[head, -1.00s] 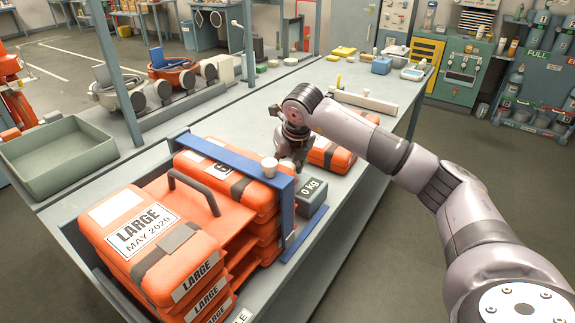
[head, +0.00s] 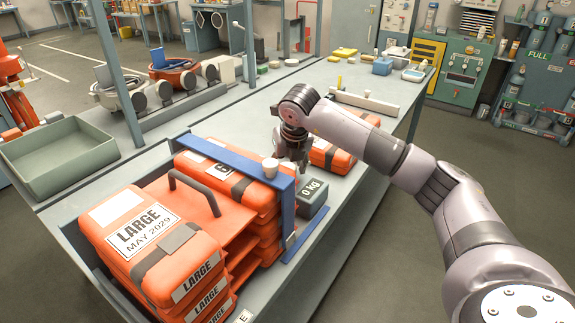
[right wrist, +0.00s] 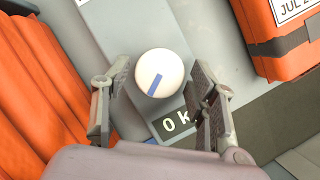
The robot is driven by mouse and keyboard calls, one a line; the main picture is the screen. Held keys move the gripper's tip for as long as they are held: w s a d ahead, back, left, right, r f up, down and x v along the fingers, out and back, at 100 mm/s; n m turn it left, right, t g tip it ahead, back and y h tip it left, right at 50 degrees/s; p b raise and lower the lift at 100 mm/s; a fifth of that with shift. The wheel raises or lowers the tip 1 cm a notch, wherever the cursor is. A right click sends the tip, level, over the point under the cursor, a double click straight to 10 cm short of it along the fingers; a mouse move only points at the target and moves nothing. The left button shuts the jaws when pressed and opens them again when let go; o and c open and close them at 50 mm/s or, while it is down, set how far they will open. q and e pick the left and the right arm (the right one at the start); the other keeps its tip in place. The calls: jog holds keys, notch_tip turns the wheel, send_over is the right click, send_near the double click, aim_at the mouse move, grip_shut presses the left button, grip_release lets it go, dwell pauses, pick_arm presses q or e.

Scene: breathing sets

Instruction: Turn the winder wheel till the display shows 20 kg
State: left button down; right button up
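The round white wheel (right wrist: 160,73) with a blue stripe on its face shows in the right wrist view. My right gripper (right wrist: 158,92) is open, its two fingers on either side of the wheel with gaps visible; whether it sits at their depth I cannot tell. In the head view the right gripper (head: 293,160) points down behind the grey display box. My left gripper is out of view.
Stacked orange cases (head: 150,235) stand left of the display box, by the blue frame (head: 225,158). Another orange case (head: 332,155) lies close behind the gripper. A green-grey tray (head: 60,155) is at the left.

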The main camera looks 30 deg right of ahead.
jog(key=shift+o, duration=0.6)
jog(key=shift+r, duration=0.1)
jog(key=v, duration=1.1)
jog(key=shift+r, duration=0.4)
jog(key=shift+s, duration=0.2)
